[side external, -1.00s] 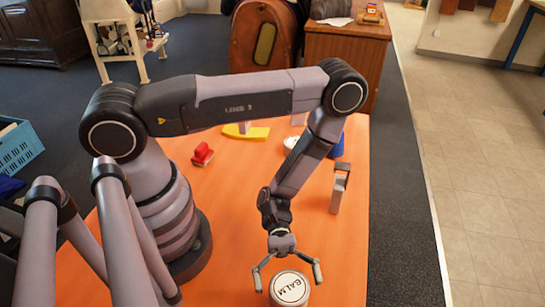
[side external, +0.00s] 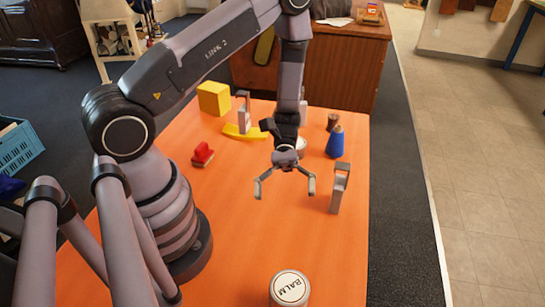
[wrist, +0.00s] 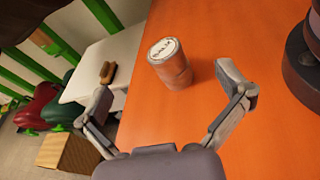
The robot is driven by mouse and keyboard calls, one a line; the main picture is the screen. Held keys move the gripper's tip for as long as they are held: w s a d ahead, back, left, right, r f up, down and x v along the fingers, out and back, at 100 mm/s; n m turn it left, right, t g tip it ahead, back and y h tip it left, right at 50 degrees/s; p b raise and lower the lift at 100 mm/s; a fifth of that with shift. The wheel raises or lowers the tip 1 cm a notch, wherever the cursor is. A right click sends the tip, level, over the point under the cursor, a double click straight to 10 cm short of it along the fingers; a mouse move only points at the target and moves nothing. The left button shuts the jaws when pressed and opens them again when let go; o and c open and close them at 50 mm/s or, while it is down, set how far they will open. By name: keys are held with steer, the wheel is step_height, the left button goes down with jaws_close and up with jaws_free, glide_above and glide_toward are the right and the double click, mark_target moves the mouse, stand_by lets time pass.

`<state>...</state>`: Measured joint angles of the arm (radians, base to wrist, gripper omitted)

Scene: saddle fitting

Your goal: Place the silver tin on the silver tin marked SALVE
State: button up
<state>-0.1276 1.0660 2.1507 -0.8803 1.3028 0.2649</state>
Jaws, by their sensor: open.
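A silver tin with a white lid reading BALM (side external: 289,289) stands upright at the near edge of the side view, cut off at the bottom. The wrist view also shows this tin (wrist: 173,69), its sides reflecting the orange table; I cannot tell whether it is one tin or two stacked. My gripper (side external: 285,193) is open and empty above the middle of the table, well behind that tin. Its spread fingers also show in the wrist view (wrist: 163,82). A pale round object (side external: 302,145) is partly hidden behind my wrist. I see no readable SALVE marking.
A grey upright clamp-like object (side external: 339,188) stands right of my gripper. A blue bottle-shaped object (side external: 335,142), a small brown item (side external: 333,121), a yellow curved piece (side external: 245,133), a yellow block (side external: 214,98) and a red stamp-like item (side external: 203,155) stand farther back.

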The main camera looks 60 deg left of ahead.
steer(key=s+a+r+m+t+y, duration=0.2)
steer(key=a+r+m+t+y, duration=0.1)
steer(key=r, duration=0.6)
steer(key=s+a+r+m+t+y, duration=0.3)
steer(key=a+r+t+y, duration=0.1)
steer(key=r, duration=0.5)
steer(key=s+a+r+m+t+y, duration=0.3)
steer(key=r+t+y, duration=0.3)
steer(key=r, duration=0.3)
steer(key=shift+a+t, duration=0.5)
steer(key=shift+a, duration=0.3)
